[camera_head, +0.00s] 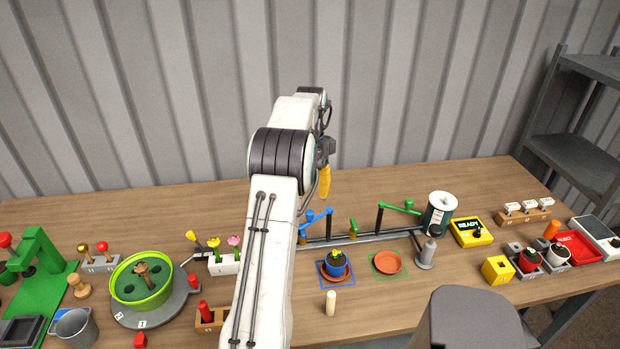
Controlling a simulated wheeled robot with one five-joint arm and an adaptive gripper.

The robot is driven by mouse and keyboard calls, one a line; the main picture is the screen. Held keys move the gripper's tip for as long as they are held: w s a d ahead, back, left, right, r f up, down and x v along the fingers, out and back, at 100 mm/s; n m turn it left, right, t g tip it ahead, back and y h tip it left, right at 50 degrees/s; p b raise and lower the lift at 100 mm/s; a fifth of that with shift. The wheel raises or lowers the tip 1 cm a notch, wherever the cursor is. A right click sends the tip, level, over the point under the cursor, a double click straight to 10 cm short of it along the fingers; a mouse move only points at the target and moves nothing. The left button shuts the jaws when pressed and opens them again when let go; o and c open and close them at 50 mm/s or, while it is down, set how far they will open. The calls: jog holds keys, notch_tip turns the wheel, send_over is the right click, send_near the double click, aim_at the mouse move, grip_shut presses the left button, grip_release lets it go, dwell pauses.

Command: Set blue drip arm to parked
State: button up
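The blue drip arm (316,217) stands on the grey rail (345,239) at the back of the table. Its bar slants up to the right to a blue end. Its lower left part is close to my arm's outline and partly hidden. My gripper (324,182) is above the blue drip arm in the picture, seen side-on with a yellow finger pointing down. It appears apart from the drip arm, and I cannot tell its opening. A blue pot with a plant (337,263) stands in the blue-outlined square, in front of the blue drip arm.
A green drip arm (398,207) and a dark green tank (440,213) stand to the right. An orange saucer (387,263) lies in a green-outlined square. A grey post (427,254) and a cream peg (331,303) stand nearer. My arm hides the table's middle left.

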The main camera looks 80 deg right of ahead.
jog(key=shift+r, duration=1.85)
